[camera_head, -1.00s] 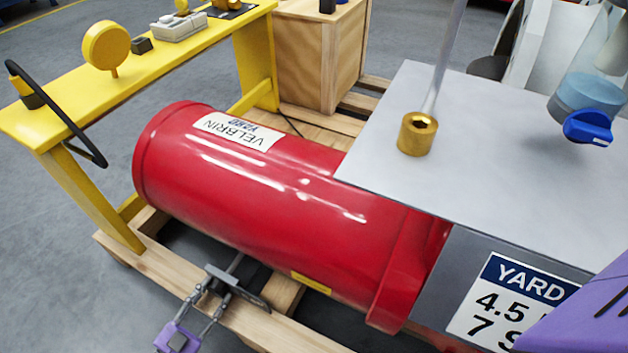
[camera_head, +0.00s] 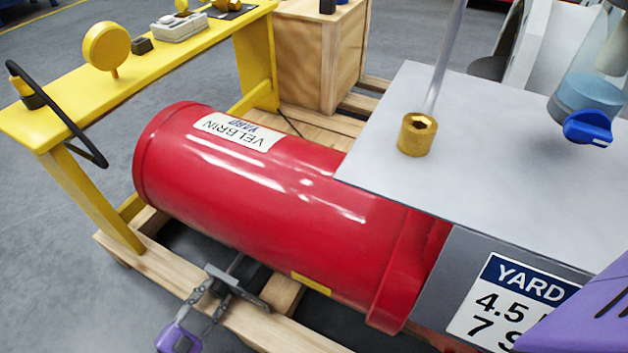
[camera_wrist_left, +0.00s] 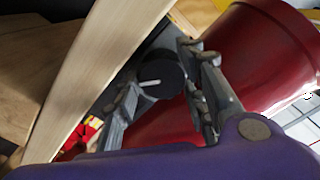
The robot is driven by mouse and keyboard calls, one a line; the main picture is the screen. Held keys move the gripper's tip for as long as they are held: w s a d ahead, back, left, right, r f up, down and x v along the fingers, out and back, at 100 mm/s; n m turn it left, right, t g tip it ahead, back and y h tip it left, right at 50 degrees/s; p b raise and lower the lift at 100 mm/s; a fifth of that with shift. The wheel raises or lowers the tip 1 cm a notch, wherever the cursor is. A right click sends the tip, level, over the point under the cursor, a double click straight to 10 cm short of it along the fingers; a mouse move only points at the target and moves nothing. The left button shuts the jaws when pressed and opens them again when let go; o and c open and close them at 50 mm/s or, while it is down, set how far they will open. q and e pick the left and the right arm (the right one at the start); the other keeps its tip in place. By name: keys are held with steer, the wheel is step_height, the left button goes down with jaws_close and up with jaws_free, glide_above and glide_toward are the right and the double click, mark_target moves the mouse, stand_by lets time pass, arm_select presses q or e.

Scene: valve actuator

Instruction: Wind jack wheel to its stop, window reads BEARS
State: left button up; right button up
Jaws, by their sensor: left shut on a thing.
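The jack wheel (camera_head: 247,293) is a dark grey disc, seen nearly edge-on under the near side of the red cylinder (camera_head: 270,220). A thin shaft runs from it toward the cylinder. In the left wrist view the wheel is a dark disc (camera_wrist_left: 160,82) with a pale mark, between my two grey fingers. My left gripper (camera_head: 218,283) is shut on the wheel, with its purple body (camera_head: 179,338) below at the picture's bottom edge. A window reading BEARS cannot be made out. My right gripper is out of view.
A wooden pallet (camera_head: 170,283) lies beneath the cylinder, its near plank close to my left gripper. A yellow bench (camera_head: 60,110) stands at the left. A grey steel cabinet top (camera_head: 490,150) with a brass fitting (camera_head: 417,135) fills the right. Open floor lies at lower left.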

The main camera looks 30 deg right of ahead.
arm_select(q)
steer(key=o, duration=0.9)
steer(key=shift+s+f, duration=0.2)
steer(key=shift+s, duration=0.05)
steer(key=shift+o, duration=1)
steer(key=shift+w+r, duration=0.1)
steer(key=shift+w, duration=0.05)
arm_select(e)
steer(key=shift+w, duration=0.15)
arm_select(q)
steer(key=shift+a, duration=0.15)
steer(key=v, duration=1.1)
steer(key=shift+s+a, duration=0.2)
steer(key=shift+s, duration=0.1)
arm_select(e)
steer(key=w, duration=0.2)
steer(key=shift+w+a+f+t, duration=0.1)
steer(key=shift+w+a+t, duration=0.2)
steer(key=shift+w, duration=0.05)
arm_select(q)
steer(key=shift+c, duration=0.2)
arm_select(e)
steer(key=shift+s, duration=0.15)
